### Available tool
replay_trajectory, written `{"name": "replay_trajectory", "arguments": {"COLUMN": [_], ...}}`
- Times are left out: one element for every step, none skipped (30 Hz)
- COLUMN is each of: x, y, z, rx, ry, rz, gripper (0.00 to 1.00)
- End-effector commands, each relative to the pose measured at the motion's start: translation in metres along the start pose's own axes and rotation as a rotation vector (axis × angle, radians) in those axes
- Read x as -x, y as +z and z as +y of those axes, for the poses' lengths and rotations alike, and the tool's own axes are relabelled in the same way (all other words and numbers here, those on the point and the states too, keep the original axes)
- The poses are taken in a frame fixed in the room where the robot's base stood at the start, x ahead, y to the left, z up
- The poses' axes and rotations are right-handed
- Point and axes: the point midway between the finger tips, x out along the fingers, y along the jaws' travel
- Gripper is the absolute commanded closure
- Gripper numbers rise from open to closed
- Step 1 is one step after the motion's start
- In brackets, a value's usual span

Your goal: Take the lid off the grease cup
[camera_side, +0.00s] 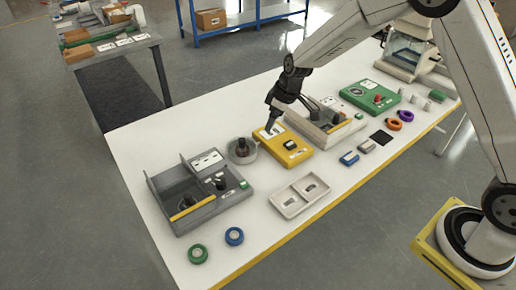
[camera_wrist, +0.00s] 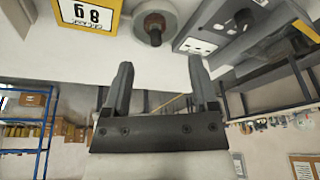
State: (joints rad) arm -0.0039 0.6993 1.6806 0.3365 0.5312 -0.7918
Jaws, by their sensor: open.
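The grease cup (camera_side: 232,157) is a round grey cup on the white table, left of the yellow box, with a dark knob standing at its centre. It also shows at the top of the wrist view (camera_wrist: 173,32), where the knob looks reddish-brown. Whether the lid is a separate part cannot be made out. My gripper (camera_side: 271,122) is above the yellow box, to the right of the cup and apart from it. In the wrist view my gripper (camera_wrist: 159,80) has its two dark fingers spread with nothing between them.
The yellow box (camera_side: 291,152) sits right of the cup. A grey station (camera_side: 206,213) with raised walls stands at its left. A pale two-part tray (camera_side: 287,207) and green and blue rings (camera_side: 197,253) lie nearer the front edge. A green box (camera_side: 354,91) is farther right.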

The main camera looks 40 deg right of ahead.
Motion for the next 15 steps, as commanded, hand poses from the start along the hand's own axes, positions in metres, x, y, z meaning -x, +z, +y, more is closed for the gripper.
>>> {"name": "replay_trajectory", "arguments": {"x": [-0.012,-0.017,-0.024,-0.029,-0.035,-0.041,-0.046,-0.050,-0.056,-0.059,-0.062,-0.066,-0.068,-0.070,-0.072], "y": [-0.008,-0.013,-0.020,-0.025,-0.029,-0.034,-0.038,-0.041,-0.045,-0.048,-0.051,-0.053,-0.055,-0.056,-0.057], "z": [0.004,0.006,0.009,0.011,0.013,0.015,0.016,0.018,0.019,0.021,0.021,0.022,0.023,0.023,0.024], "rx": [0.029,0.046,0.071,0.089,0.106,0.129,0.145,0.161,0.180,0.192,0.204,0.217,0.226,0.232,0.239], "ry": [-0.011,-0.017,-0.023,-0.028,-0.033,-0.040,-0.044,-0.048,-0.052,-0.055,-0.058,-0.062,-0.063,-0.065,-0.067], "rz": [0.006,0.011,0.019,0.026,0.031,0.039,0.044,0.051,0.057,0.063,0.067,0.072,0.075,0.078,0.081], "gripper": [0.25,0.25,0.25,0.25,0.25,0.25,0.25,0.25,0.25,0.25,0.25,0.25,0.25,0.25,0.25]}}
